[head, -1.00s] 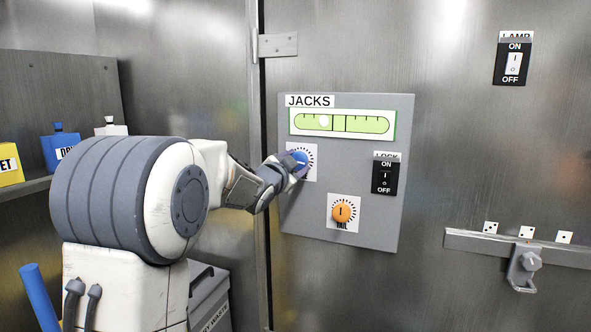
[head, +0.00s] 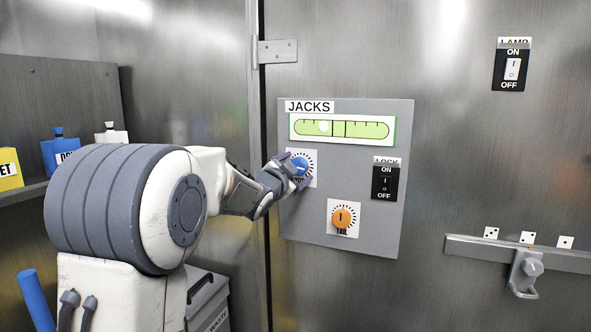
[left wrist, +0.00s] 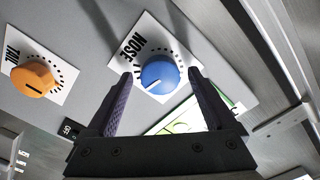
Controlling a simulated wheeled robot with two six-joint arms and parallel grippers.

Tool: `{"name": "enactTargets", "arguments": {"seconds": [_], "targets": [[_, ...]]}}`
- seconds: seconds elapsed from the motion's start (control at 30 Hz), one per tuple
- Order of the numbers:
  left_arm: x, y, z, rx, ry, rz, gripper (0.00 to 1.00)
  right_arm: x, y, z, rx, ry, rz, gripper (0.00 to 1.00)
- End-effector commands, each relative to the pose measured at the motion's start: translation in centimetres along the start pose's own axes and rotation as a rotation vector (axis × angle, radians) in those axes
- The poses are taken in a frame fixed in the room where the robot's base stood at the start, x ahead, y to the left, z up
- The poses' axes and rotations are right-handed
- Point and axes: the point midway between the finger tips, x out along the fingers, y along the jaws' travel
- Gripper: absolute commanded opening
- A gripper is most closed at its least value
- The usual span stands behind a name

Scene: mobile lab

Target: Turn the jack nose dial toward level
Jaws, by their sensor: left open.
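The blue nose dial (head: 299,166) sits on a white scale plate at the upper left of the grey jacks panel (head: 300,222). It also shows in the left wrist view (left wrist: 159,75), with its NOSE label beside it. Above it is the green bubble level (head: 342,128), its bubble left of the centre marks. The orange tail dial (head: 341,217) is lower on the panel and also in the left wrist view (left wrist: 34,79). My left gripper (head: 292,174) is open, its fingers at either side of the blue dial, apart from it in the wrist view (left wrist: 157,82). My right gripper is not in view.
A black lock switch (head: 385,180) is right of the dials. A lamp switch (head: 512,68) is on the metal wall at upper right. A latch bar (head: 470,247) with a hook is at lower right. Bottles (head: 60,150) stand on a shelf at left.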

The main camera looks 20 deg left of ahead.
Motion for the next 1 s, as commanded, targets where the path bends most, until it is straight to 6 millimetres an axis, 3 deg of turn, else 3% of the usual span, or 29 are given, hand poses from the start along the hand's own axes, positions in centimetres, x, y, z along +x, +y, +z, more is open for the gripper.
{"name": "enactTargets", "arguments": {"seconds": [0.5,0.7,1.0], "targets": [[-8.8,-0.1,0.0,0.001,0.0,-0.002,0.89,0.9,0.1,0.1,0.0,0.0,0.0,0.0],[-10.2,0.0,0.0,0.001,0.0,0.0,0.89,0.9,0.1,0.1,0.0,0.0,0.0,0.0],[-10.2,0.0,0.0,0.0,0.0,0.001,0.89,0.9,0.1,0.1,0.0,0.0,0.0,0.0]]}}
